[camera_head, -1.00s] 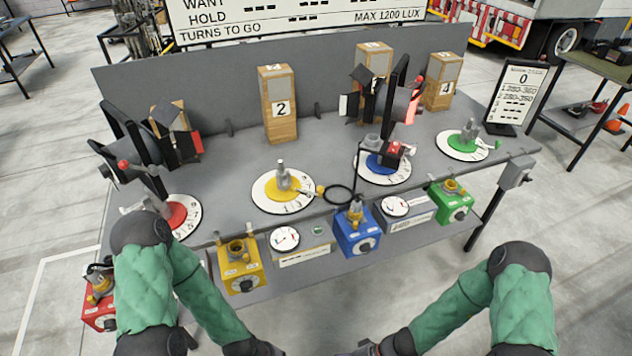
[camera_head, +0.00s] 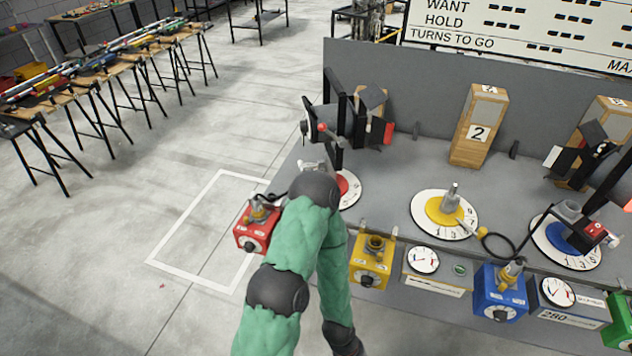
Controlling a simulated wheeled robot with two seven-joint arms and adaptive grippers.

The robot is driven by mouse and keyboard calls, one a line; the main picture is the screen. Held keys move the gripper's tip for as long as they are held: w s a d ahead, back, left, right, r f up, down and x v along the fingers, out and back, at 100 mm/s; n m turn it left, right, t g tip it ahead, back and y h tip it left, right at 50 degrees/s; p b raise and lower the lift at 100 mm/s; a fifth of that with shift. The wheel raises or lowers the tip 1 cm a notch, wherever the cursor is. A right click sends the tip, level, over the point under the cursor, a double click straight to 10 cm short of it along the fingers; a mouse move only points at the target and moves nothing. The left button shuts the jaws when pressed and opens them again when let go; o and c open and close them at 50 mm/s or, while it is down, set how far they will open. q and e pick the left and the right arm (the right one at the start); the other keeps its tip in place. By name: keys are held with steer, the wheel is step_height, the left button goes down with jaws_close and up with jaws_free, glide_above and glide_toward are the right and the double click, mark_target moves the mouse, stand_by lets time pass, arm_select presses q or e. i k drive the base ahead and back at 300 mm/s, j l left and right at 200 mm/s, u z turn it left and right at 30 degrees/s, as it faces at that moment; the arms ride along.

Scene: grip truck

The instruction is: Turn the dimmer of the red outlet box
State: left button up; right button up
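The red outlet box (camera_head: 252,236) hangs at the left end of the grey bench. Its front carries a dark round dimmer knob (camera_head: 248,245). A plug with yellow and grey parts stands in its top, and a dark cable runs from it. My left arm's bent green-sleeved elbow stands just right of the box and hides the bench edge behind it. My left forearm runs down from there to a dark wrist at the bottom edge, well below and right of the box. The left gripper itself is out of the picture. My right arm and gripper are not in view.
The yellow box (camera_head: 370,262), blue box (camera_head: 500,291) and green box (camera_head: 618,325) line the bench front. A lamp (camera_head: 340,118) stands above the red dial (camera_head: 347,188), which my arm partly covers. The floor left of the red box is clear, with a white marked rectangle (camera_head: 190,272).

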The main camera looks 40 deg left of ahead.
mark_target(248, 246)
steer(key=u, duration=1.85)
